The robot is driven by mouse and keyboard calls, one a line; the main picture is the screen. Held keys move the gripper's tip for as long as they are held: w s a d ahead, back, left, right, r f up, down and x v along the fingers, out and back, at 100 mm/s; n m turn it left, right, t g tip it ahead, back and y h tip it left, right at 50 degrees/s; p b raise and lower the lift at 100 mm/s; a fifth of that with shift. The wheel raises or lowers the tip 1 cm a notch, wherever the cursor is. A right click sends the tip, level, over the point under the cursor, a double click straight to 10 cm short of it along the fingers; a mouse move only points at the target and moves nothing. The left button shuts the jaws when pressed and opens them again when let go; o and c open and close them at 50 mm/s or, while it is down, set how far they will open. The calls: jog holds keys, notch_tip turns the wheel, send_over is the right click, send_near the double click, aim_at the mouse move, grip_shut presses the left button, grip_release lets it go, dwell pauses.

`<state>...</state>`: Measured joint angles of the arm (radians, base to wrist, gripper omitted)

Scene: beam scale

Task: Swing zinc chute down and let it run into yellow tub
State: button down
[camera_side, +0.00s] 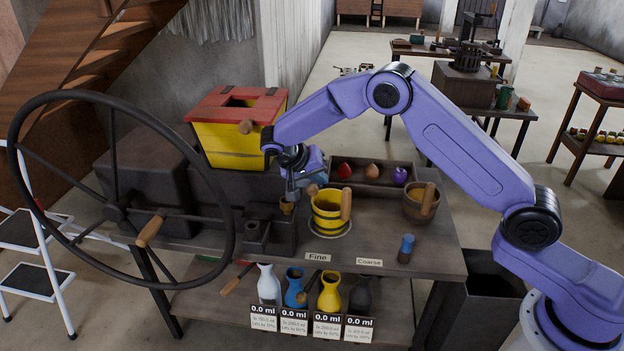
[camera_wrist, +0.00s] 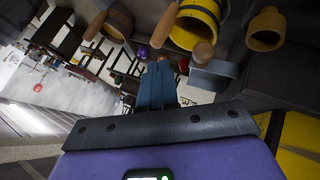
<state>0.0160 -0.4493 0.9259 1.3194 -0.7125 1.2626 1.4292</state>
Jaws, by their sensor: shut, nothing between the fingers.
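The yellow tub (camera_side: 325,212) has dark bands and a wooden handle, and stands upright on a pale round plate at the front of the bench. It also shows at the top of the wrist view (camera_wrist: 197,22). A grey-blue metal piece (camera_wrist: 214,72) beside the fingers looks like the zinc chute.
A large spoked wheel (camera_side: 25,150) stands at the left. A red-lidded yellow hopper (camera_side: 232,145) is behind my gripper. Bottles (camera_side: 330,290) stand below.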

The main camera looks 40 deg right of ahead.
jog(key=w+r+m+t+y, duration=0.1)
jog(key=w+r+y, duration=0.15)
jog(key=r, duration=0.25)
jog(key=w+r+m+y, duration=0.1)
jog(key=w+r+y, duration=0.1)
jog(key=r+y, duration=0.15)
send_over(317, 188)
jog(key=a, duration=0.1)
jog(key=x, duration=0.3)
jog(key=a+x, duration=0.1)
jog(key=x, duration=0.3)
jog(key=s+a+x, duration=0.1)
jog(key=x, duration=0.3)
jog(key=shift+a+f, duration=0.15)
jog(key=shift+f, duration=0.9)
jog(key=shift+s, duration=0.1)
jog(key=shift+s+d+f+t+y, duration=0.3)
jog(key=shift+f+t+y, duration=0.1)
jog(key=shift+f+t, duration=0.15)
jog(key=shift+s+d+f+t+y, duration=0.3)
jog(key=shift+f+t+y, duration=0.1)
jog(key=shift+f+t, duration=0.15)
jog(key=shift+s+d+f, duration=0.15)
jog(key=shift+d+f, duration=0.05)
jog(key=shift+f, duration=0.65)
